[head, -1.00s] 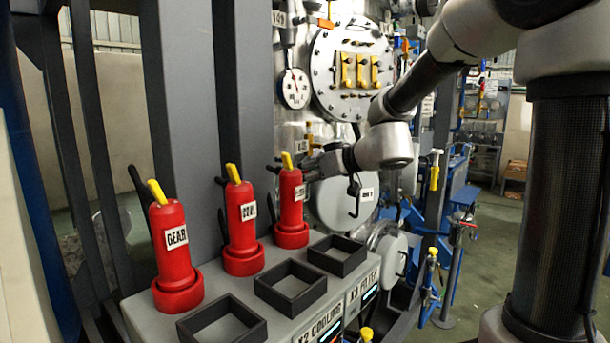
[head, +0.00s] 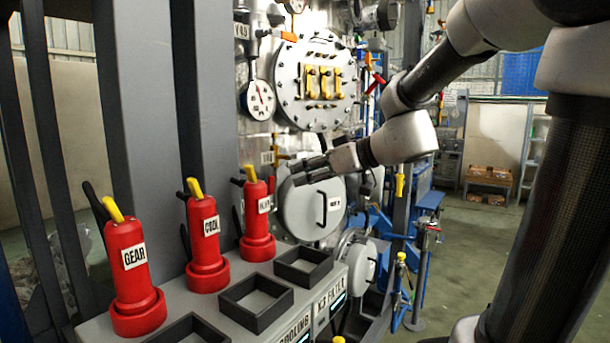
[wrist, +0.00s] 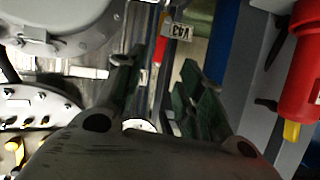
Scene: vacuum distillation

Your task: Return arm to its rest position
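My gripper (head: 304,170) is at the end of my arm, in front of the vessel and to the right of the third red bottle-shaped piece. In the wrist view my gripper (wrist: 165,75) has its two fingers spread, with nothing between them. Three red pieces with yellow levers stand in a row in the head view: one labelled GEAR (head: 134,280), one labelled COOL (head: 207,245) and one with a partly unreadable label (head: 258,222). A red piece also shows at the right of the wrist view (wrist: 307,65), apart from the fingers.
A grey console (head: 240,330) carries the red pieces and several empty square frames (head: 257,303). The vessel has a bolted round cover (head: 315,112), a gauge (head: 260,99) and a lower round hatch (head: 313,208). Open floor (head: 463,250) lies at the right.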

